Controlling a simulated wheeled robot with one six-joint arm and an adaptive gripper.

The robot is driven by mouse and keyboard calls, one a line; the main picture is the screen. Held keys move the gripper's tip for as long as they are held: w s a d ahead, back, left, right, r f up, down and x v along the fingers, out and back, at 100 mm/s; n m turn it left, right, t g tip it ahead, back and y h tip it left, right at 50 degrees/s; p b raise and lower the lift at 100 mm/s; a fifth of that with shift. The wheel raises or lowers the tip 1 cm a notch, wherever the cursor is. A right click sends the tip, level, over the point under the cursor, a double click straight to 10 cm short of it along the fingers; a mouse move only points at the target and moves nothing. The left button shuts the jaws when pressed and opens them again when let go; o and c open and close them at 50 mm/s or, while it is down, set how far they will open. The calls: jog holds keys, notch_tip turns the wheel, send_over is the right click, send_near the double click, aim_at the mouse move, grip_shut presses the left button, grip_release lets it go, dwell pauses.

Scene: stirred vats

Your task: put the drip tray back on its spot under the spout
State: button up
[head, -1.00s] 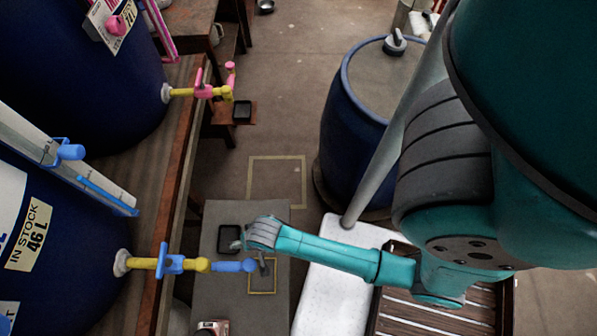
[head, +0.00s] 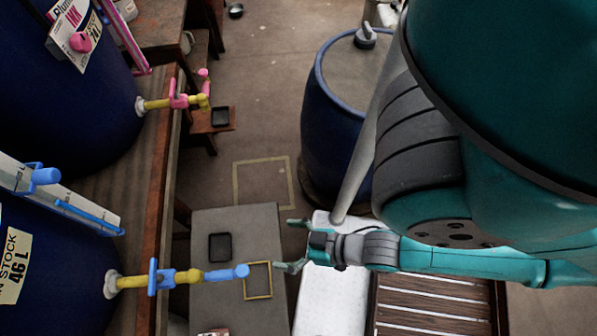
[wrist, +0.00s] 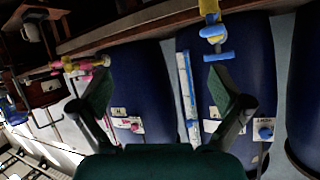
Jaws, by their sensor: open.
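The drip tray, a small black square tray (head: 220,247), lies flat on the grey stand top in the head view. It is up and left of a yellow square outline (head: 258,281) on the same top. The blue spout (head: 228,273) of the near vat reaches to the outline's left side. My gripper (head: 294,245) is open and empty, right of the tray by the stand's right edge, pointing left. In the wrist view its two fingers (wrist: 160,88) are spread with nothing between them. I cannot make out the tray in the wrist view.
The near vat's valve (head: 153,277) and the wooden bench edge (head: 160,190) flank the grey stand (head: 237,220). A white surface (head: 318,295) and a slatted wooden pallet (head: 430,310) are at right. A blue drum (head: 335,130) stands behind. Another black tray (head: 220,116) sits under the pink spout.

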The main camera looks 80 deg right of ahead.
jog(key=s+r+n+t, duration=0.2)
jog(key=s+r, duration=0.1)
jog(key=r, duration=0.6)
jog(key=shift+r, duration=0.25)
